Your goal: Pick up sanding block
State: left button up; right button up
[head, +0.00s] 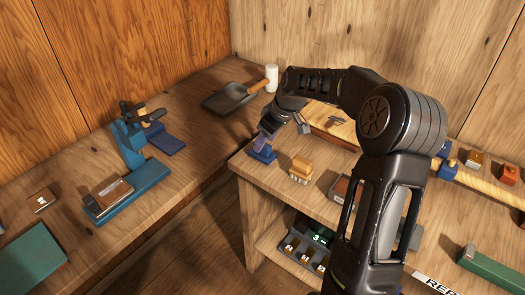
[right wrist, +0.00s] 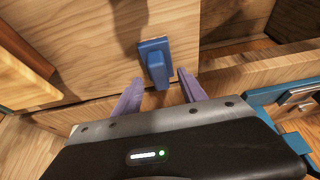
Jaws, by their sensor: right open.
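A small blue block with a raised grip (right wrist: 154,62), which may be the sanding block, sits on the wooden bench top near its edge. It also shows in the head view as a blue base (head: 262,154), partly covered by my right gripper (head: 268,140). In the right wrist view my right gripper (right wrist: 158,92) is open, its two purple fingers pointing at the block. The grip lies between the finger lines, just past or level with the tips; contact is not clear. My left gripper is not in view.
A tan brush-like block (head: 300,170) and a brown and grey block (head: 340,188) stand nearby on the bench. A blue clamp tool (head: 135,165) and a dustpan (head: 230,98) are on the left bench. A dark tray (head: 305,250) sits on a lower shelf.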

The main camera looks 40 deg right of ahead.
aim_at(263, 151)
jog(key=shift+x, duration=1.6)
grip_shut()
jog(key=shift+r, duration=0.1)
